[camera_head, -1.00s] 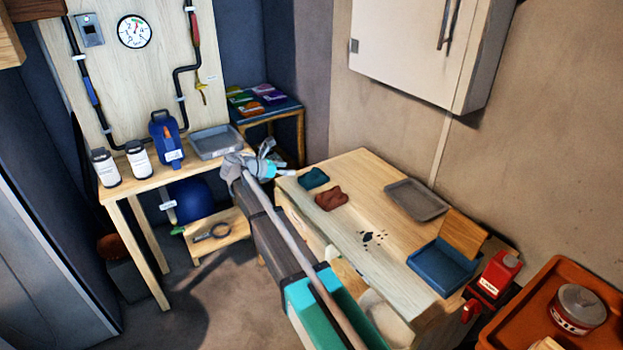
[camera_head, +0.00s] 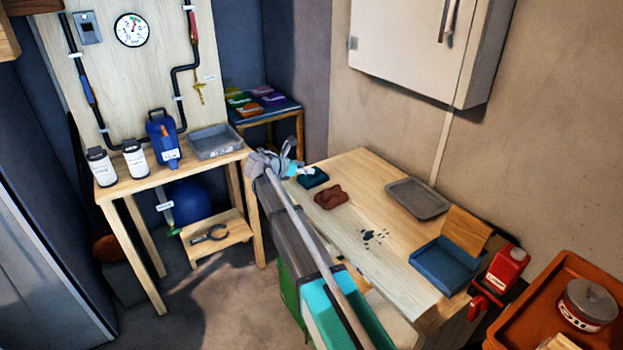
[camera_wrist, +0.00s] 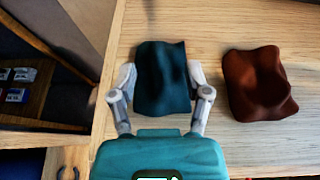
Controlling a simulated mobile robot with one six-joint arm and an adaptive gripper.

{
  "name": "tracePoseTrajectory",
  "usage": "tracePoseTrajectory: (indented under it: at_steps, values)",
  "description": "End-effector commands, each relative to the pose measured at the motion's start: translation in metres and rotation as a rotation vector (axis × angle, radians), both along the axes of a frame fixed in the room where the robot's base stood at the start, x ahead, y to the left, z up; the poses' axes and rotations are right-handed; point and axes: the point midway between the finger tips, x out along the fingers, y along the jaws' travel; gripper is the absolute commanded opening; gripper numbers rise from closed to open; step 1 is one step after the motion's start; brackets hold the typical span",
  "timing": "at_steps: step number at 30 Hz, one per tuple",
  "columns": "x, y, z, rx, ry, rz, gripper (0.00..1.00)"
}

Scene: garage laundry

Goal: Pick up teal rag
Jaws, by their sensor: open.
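The teal rag (camera_head: 313,178) lies crumpled on the wooden workbench (camera_head: 345,232), near its far left end. In the wrist view the teal rag (camera_wrist: 161,80) shows between the two fingers of my gripper (camera_wrist: 160,90), which is open. The fingers stand on either side of the rag; whether they touch it I cannot tell. In the head view my gripper (camera_head: 292,164) is at the rag's left edge and partly hidden by my own wrist. A brown-red rag (camera_head: 330,196) lies close by, and it shows right of the teal rag in the wrist view (camera_wrist: 257,84).
A grey tray (camera_head: 417,198), a blue box with a wooden lid (camera_head: 443,266) and dark spots (camera_head: 374,236) are on the workbench. A red can (camera_head: 506,267) stands at its right end. A side table (camera_head: 172,172) with bottles and a tray stands left.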

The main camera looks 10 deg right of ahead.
Motion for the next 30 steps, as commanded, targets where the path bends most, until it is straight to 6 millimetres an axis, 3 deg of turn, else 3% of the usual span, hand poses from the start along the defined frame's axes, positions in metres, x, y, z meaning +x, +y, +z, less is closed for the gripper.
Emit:
tracePoseTrajectory:
  at_steps: [8,21,30]
  values:
    - [0.002,-0.002,-0.002,0.0,0.0,0.0,0.63]
    - [0.02,-0.037,-0.021,0.0,0.001,0.0,0.63]
    - [0.021,-0.04,-0.021,0.0,0.0,0.002,0.63]
